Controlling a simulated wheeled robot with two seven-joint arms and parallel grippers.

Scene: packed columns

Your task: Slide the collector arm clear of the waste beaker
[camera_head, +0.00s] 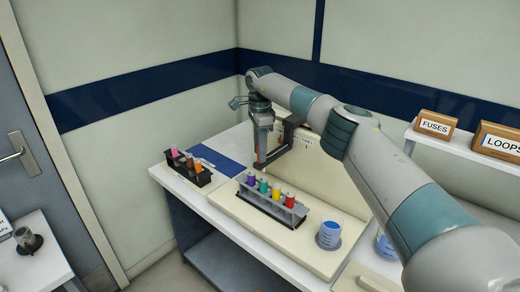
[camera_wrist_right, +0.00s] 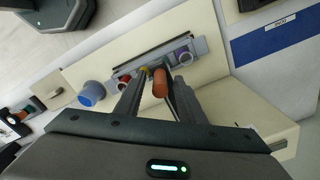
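My right gripper (camera_head: 261,158) points down in front of the beige panel, at the back of the pale base. The dark bar (camera_head: 280,151) beside it looks like the collector arm, though my gripper partly covers it. In the wrist view, an orange-brown cylinder (camera_wrist_right: 160,84) sits between the two fingers of my right gripper (camera_wrist_right: 158,88). I cannot tell whether both fingers touch it. My left gripper is not in view.
A grey rack (camera_head: 270,206) with purple, teal, yellow and red columns stands between gripper and beaker. A black rack (camera_head: 188,172) of tubes is at left beside a blue mat (camera_head: 220,160). A second beaker (camera_head: 386,246) is partly hidden behind my arm.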

